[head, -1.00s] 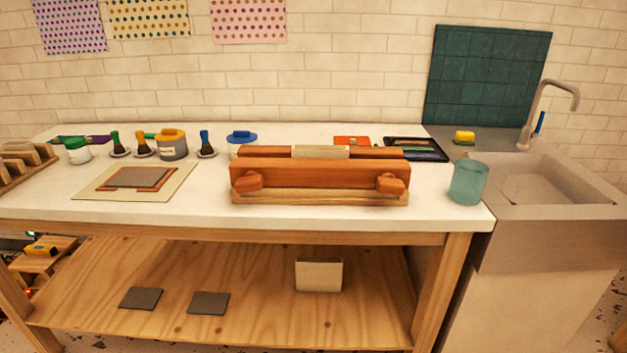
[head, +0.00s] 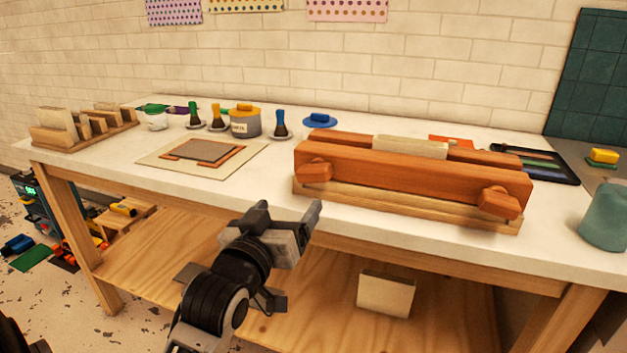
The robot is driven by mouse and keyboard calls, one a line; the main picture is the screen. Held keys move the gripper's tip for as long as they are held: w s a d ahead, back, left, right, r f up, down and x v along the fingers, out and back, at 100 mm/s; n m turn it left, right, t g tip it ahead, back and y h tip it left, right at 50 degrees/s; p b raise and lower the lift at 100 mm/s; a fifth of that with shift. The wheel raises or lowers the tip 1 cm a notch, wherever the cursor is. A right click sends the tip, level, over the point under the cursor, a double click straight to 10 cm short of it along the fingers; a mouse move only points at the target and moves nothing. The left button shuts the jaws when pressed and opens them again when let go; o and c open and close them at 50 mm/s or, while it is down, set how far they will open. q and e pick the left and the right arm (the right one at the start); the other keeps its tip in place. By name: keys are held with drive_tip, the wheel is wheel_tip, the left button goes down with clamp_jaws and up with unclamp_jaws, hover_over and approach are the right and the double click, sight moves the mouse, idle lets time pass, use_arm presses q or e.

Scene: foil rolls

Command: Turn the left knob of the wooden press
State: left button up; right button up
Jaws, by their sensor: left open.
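The wooden press (head: 410,178) lies along the front of the white tabletop, with reddish bars on a paler base and a pale block between the bars. Its left knob (head: 314,171) is on the front face at the left end. Its right knob (head: 498,201) is at the right end. My left gripper (head: 296,226) is open and empty, in front of the table edge, below and slightly left of the left knob, apart from it. My right gripper is not in view.
A board with a grey plate (head: 205,149) lies left of the press. Jars and brushes stand behind it, and a wooden rack (head: 85,130) is at the far left. A teal cup (head: 605,217) stands right of the press. The lower shelf (head: 150,255) holds a pale block (head: 386,293).

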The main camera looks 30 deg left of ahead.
sight(311, 178)
use_arm(q)
drive_tip(key=x, duration=1.2)
drive_tip(key=shift+w+d, duration=0.1)
drive_tip(key=shift+w, duration=0.8)
drive_tip(key=shift+c, duration=0.3)
drive_tip(key=c, duration=0.9)
drive_tip(key=m+p, duration=0.1)
drive_tip(key=p, duration=0.1)
drive_tip(key=shift+r+p, duration=0.25)
drive_tip(key=shift+p, duration=0.05)
drive_tip(key=shift+m+p, duration=0.55)
drive_tip(key=shift+m, duration=0.25)
drive_tip(key=shift+a+f+m+p, duration=0.1)
drive_tip(key=shift+a+m+p, duration=0.2)
drive_tip(key=shift+m, duration=0.1)
drive_tip(key=shift+d+f+m, duration=0.1)
drive_tip(key=shift+f+m, duration=0.1)
drive_tip(key=shift+m, duration=0.2)
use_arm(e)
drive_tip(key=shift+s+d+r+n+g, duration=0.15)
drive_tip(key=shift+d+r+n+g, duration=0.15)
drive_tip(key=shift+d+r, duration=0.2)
